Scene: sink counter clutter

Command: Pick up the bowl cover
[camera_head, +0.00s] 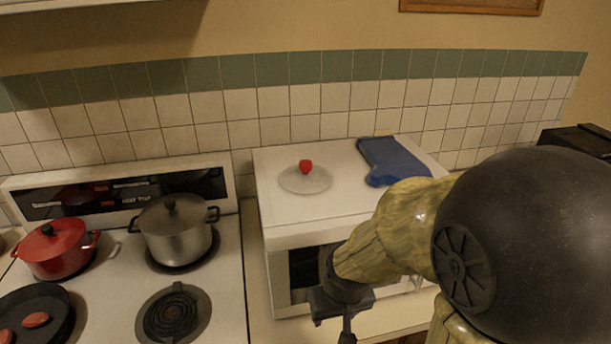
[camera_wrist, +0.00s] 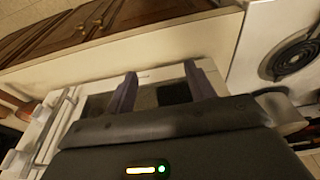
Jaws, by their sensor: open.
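The bowl cover (camera_head: 293,183) is a pale, translucent round lid with a red knob on top. It lies on the white top of the microwave (camera_head: 330,216), left of the middle. My gripper (camera_head: 333,328) is low in front of the microwave, below and to the right of the cover and well apart from it. In the wrist view my gripper (camera_wrist: 160,70) is open, with two dark fingers apart and nothing between them. The fingers point across the microwave's front. The cover does not show in the wrist view.
A blue oven mitt (camera_head: 393,160) lies on the microwave, right of the cover. The stove at left holds a steel pot (camera_head: 175,235), a red pot (camera_head: 55,252) and a black pan (camera_head: 55,318). A tiled wall (camera_head: 300,98) stands close behind. The microwave's front-left top is bare.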

